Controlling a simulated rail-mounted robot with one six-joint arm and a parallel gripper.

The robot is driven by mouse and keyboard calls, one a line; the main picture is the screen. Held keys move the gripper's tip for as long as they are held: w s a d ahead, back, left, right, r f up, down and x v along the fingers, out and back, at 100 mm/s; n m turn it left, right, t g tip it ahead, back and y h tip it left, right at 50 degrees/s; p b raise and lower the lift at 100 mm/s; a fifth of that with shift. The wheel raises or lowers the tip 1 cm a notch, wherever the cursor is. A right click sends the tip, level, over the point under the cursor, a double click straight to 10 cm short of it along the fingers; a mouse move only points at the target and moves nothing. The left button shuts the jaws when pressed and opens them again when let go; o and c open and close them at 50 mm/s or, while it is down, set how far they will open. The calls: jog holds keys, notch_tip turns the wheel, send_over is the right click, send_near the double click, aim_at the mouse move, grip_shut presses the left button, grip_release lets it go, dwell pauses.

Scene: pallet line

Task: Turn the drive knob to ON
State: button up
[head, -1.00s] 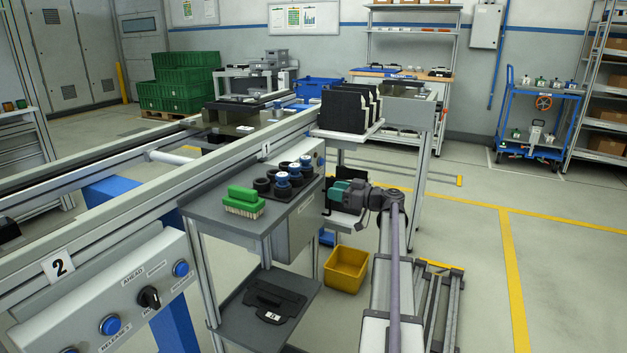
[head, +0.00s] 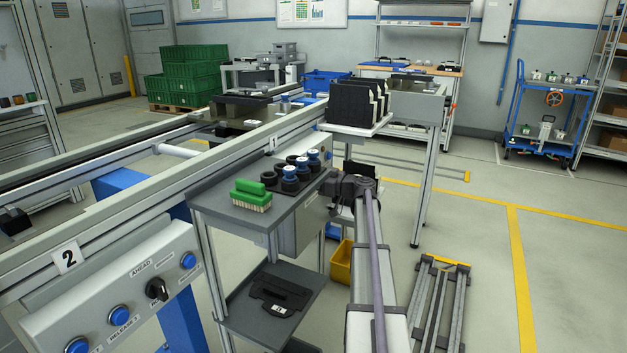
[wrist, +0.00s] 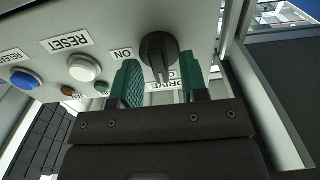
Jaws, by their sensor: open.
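The drive knob (wrist: 158,52) is black, on a light grey panel (wrist: 195,20), seen upside down in the wrist view. Its grip bar points down in the picture. The ON label (wrist: 122,54) is left of it; the partly covered DRIVE label (wrist: 163,85) is below it. My gripper (wrist: 163,78) is open, its green-padded fingers on either side of the knob's lower part, nothing clamped. Whether a finger touches the knob I cannot tell. In the head view my gripper is hidden behind my wrist, beside the grey box (head: 287,232) under the shelf.
A white RESET button (wrist: 84,67) and a blue button (wrist: 25,79) are on the same panel. In the head view, a shelf (head: 222,207) carries a green brush (head: 251,195) and black and blue parts. A yellow bin (head: 341,264) stands behind my arm.

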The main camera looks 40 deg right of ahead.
grip_shut()
jog(key=shift+m, duration=0.3)
jog(key=m, duration=1.7)
jog(key=shift+d+f, duration=0.2)
jog(key=shift+m, duration=0.3)
dwell(0.4)
